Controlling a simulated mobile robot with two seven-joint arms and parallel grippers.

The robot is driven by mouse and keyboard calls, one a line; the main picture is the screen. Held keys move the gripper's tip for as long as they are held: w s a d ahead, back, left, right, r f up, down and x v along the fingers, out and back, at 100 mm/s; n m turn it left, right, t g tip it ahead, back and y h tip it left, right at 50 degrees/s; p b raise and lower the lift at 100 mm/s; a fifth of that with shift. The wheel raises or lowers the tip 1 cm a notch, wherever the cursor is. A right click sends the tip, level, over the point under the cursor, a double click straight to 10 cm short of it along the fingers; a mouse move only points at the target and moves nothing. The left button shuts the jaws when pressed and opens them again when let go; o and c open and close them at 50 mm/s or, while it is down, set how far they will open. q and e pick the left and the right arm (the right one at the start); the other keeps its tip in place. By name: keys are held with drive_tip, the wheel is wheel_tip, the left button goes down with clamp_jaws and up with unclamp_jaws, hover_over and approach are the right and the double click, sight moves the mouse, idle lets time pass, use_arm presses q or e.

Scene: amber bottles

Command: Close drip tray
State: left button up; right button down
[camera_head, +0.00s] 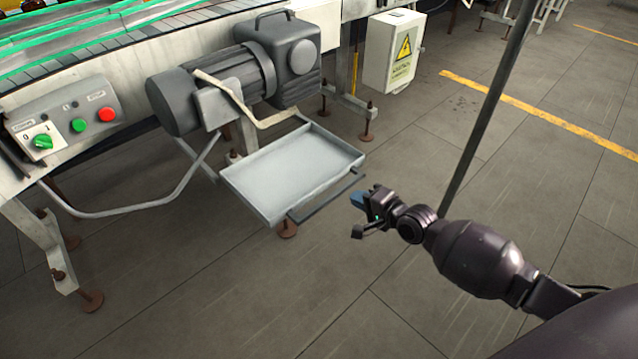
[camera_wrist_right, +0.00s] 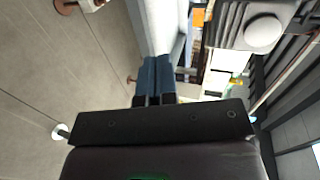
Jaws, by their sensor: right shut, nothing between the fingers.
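The drip tray (camera_head: 290,172) is a shallow grey metal tray under the motor, pulled out over the floor, with a dark bar handle (camera_head: 330,196) along its front edge. My right gripper (camera_head: 357,200) has blue fingers that are shut and empty. In the head view it is just right of the handle's right end, seemingly apart from it. In the right wrist view the blue fingers (camera_wrist_right: 155,75) are together and point toward the pale tray wall (camera_wrist_right: 160,25). Whether the fingers touch the tray cannot be told. My left gripper is out of view.
A grey motor with gearbox (camera_head: 285,60) hangs above the tray beside the conveyor. A control box (camera_head: 65,122) with green and red buttons is at left. A white warning box (camera_head: 393,50) and a dark pole (camera_head: 487,110) stand behind. The floor in front is clear.

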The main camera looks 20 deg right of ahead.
sight(325, 183)
drive_tip(key=shift+m, duration=0.3)
drive_tip(key=b+x, duration=0.2)
drive_tip(key=x, duration=0.6)
drive_tip(key=shift+w+a+f, duration=0.1)
drive_tip(key=shift+w+f, duration=0.15)
drive_tip(key=shift+f, duration=0.05)
drive_tip(key=shift+w+a+b, duration=0.2)
drive_tip(key=shift+w+b, duration=0.1)
drive_tip(key=shift+w, duration=0.15)
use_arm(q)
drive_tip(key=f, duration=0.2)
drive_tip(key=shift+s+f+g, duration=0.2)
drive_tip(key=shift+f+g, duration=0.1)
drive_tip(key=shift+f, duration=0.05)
use_arm(e)
drive_tip(key=shift+w, duration=0.1)
